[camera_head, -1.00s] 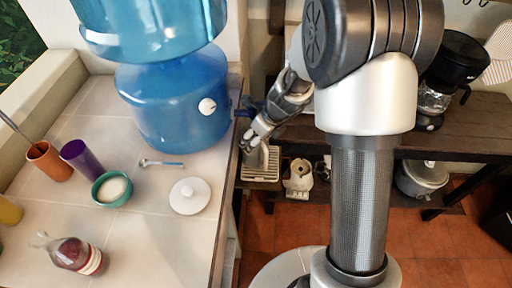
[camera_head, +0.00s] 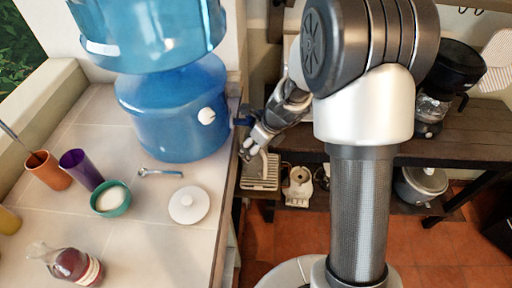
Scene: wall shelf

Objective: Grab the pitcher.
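My gripper (camera_head: 248,149) hangs just right of the counter's edge, beside the blue water dispenser. It is small and angled, and I cannot tell whether its fingers are open or shut. I see nothing clearly held. No plain pitcher stands out. A glass coffee carafe (camera_head: 431,107) sits in a black coffee maker at the upper right, far from my gripper. A glass vessel with dark red contents and a label (camera_head: 76,265) lies or leans at the counter's lower left, also apart from my gripper.
The blue water dispenser (camera_head: 172,115) stands on the tiled counter (camera_head: 150,250). A white lid (camera_head: 188,205), teal bowl (camera_head: 110,198), purple cup (camera_head: 80,168) and orange cup (camera_head: 47,170) are near it. A dark wooden shelf (camera_head: 455,150) holds appliances at right.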

